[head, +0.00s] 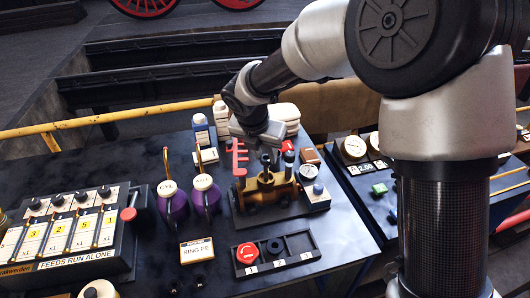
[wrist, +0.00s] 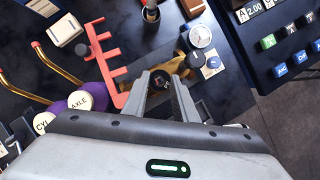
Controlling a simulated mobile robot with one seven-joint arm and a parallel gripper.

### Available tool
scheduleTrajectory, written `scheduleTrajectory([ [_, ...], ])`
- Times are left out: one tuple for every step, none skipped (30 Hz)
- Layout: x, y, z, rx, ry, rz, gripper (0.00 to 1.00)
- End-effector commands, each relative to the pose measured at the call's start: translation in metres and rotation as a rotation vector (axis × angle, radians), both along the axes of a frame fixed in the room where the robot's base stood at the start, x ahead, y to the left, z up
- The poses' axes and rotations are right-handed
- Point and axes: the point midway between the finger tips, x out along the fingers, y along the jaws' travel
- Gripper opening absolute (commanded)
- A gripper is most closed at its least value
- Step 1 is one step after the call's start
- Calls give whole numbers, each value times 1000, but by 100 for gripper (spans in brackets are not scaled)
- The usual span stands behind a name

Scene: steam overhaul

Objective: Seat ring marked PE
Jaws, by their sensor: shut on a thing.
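My gripper (head: 267,154) points down over the brass valve body (head: 268,190), which stands on a dark base. Its fingers (wrist: 158,92) are shut on a small dark round part (wrist: 161,79), seen between the tips in the wrist view. I cannot read a mark on it, nor tell whether it touches the brass body (wrist: 179,66). A card (head: 197,250) reads RING PE. A black tray (head: 275,264) numbered 1, 2, 3 holds a red part (head: 246,253) at 1 and a black ring (head: 274,246) at 2. Place 3 looks empty.
A red comb-like rack (head: 238,160) stands close left of the valve body, beside my fingers (wrist: 108,62) in the wrist view. A gauge (head: 309,171) is on the right. Two purple oil cans (head: 206,194) and a feed panel (head: 72,230) stand left.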

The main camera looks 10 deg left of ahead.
Motion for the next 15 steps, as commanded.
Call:
scheduleTrajectory([
  [0, 0, -3, 0, 0, 1, 5],
  [0, 0, -3, 0, 0, 1, 5],
  [0, 0, -5, 0, 0, 1, 5],
  [0, 0, -5, 0, 0, 1, 5],
  [0, 0, -6, 0, 0, 0, 5],
  [0, 0, -7, 0, 0, 0, 5],
  [0, 0, -7, 0, 0, 0, 5],
  [0, 0, -8, 0, 0, 0, 5],
  [0, 0, -8, 0, 0, 0, 5],
  [0, 0, -8, 0, 0, 0, 5],
  [0, 0, -7, 0, 0, 0, 5],
  [0, 0, -7, 0, 0, 0, 5],
  [0, 0, -7, 0, 0, 0, 5],
  [0, 0, -7, 0, 0, 0, 5],
  [0, 0, -7, 0, 0, 0, 5],
])
